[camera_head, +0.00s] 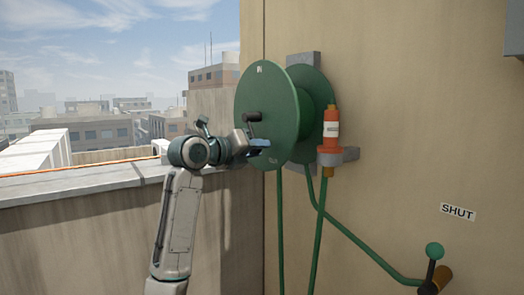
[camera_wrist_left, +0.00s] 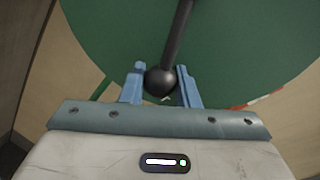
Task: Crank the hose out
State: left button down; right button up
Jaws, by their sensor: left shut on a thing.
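A green hose reel (camera_head: 267,90) with two round discs is mounted on the tan wall. A dark crank part (camera_head: 252,117) sticks out from the middle of its near disc. In the left wrist view a dark crank rod (camera_wrist_left: 178,35) runs down to a round black knob (camera_wrist_left: 160,82). My left gripper (camera_head: 262,144) is at the lower part of the near disc. In the left wrist view its blue fingers (camera_wrist_left: 161,88) stand on both sides of the knob, shut on it. Green hose (camera_head: 318,235) hangs below the reel. My right gripper is not in view.
An orange and white nozzle (camera_head: 330,128) sits upright in a grey bracket (camera_head: 347,155) beside the reel. A concrete parapet (camera_head: 95,188) runs along the left.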

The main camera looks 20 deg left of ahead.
pick_arm(q)
jog(key=c, duration=1.1)
grip_release()
jog(key=shift+c, duration=0.2)
jog(key=shift+s+a, duration=0.2)
jog(key=shift+s, duration=0.05)
jog(key=f+b+v, duration=0.1)
jog(key=v, duration=0.9)
jog(key=shift+r, duration=0.5)
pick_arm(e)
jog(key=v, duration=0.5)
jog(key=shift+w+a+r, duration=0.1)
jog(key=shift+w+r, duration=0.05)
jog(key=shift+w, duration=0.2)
pick_arm(q)
jog(key=shift+s+f, duration=0.1)
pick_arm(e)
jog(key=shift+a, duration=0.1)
